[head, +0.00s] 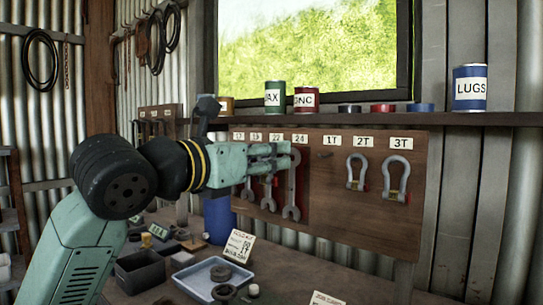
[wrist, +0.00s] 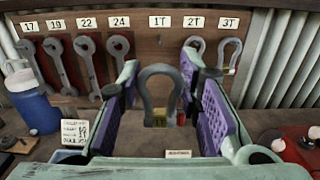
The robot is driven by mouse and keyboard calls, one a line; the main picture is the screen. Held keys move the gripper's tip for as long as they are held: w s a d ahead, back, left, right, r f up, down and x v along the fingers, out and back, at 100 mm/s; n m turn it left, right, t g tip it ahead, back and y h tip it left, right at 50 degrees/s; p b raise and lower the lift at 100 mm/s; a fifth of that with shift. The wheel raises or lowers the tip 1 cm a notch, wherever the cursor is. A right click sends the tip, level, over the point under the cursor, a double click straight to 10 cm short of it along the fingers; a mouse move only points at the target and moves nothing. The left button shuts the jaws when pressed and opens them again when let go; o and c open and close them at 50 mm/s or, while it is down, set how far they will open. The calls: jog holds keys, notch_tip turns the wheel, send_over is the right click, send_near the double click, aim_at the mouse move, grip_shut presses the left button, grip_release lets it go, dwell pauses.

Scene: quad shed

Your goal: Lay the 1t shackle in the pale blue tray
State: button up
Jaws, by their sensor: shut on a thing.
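My gripper (head: 285,158) is raised in front of the tool board, and its purple-padded jaws show in the wrist view (wrist: 160,88). It is shut on the grey 1t shackle (wrist: 158,69), whose bow stands upright between the jaws with a yellowish part at its lower end. In the head view I cannot make the shackle out at the fingers. The peg under the 1T label is bare. The pale blue tray (head: 188,283) sits on the bench below my gripper, with dark round items at its right side.
The board (head: 340,205) holds several spanners and the 2T (head: 357,172) and 3T (head: 396,178) shackles. A dark open box (head: 140,270) stands left of the tray. A blue container (head: 219,218) and a paper card (head: 239,246) stand behind it. Tins line the shelf above.

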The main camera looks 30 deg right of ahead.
jog(key=shift+b+v, duration=0.35)
jog(key=shift+v, duration=2.3)
